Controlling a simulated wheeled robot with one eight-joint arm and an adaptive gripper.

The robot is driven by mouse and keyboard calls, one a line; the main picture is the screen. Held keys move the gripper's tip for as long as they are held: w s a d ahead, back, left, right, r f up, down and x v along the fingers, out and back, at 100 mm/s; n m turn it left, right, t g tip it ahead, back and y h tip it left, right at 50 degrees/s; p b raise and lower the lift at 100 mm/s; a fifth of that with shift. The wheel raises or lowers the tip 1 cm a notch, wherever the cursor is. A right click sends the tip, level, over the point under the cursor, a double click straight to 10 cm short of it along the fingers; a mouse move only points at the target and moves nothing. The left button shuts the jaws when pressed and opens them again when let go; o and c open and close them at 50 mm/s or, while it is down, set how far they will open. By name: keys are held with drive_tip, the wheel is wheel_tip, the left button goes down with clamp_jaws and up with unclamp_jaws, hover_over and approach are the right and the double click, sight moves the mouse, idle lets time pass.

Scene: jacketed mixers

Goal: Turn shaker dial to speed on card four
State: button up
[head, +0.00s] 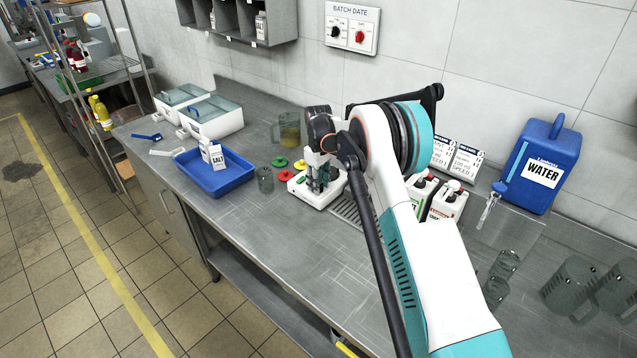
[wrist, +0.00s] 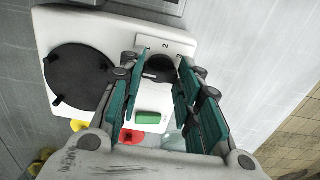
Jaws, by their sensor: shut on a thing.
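The shaker (wrist: 60,28) is a white box with a round black platform (wrist: 78,78) and a green button (wrist: 153,117). Its black dial (wrist: 160,68) sits beside a scale where a 2 and a 3 can be read. My gripper (wrist: 162,75) is shut on the dial, with a teal finger on either side; the fingers hide part of the dial and scale. In the head view my gripper (head: 318,183) points down over the shaker (head: 303,191). The cards (head: 463,160) stand at the back right, partly hidden by my arm; "SPEED" shows on them, but the numbers are too small to read.
A blue tray (head: 213,180) with salt cartons (head: 212,153) and a clear beaker (head: 265,180) stand left of the shaker. Red and green lids lie behind it. White bottles (head: 447,203) and a blue water container (head: 537,165) stand right. The front of the bench is clear.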

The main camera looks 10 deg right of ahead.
drive_tip(key=m, duration=0.4)
drive_tip(key=shift+m+b, duration=0.3)
drive_tip(key=shift+b, duration=0.1)
drive_tip(key=shift+m, duration=2)
drive_tip(key=o, duration=1)
drive_tip(key=shift+o, duration=0.2)
wheel_tip(320, 180, up, 12)
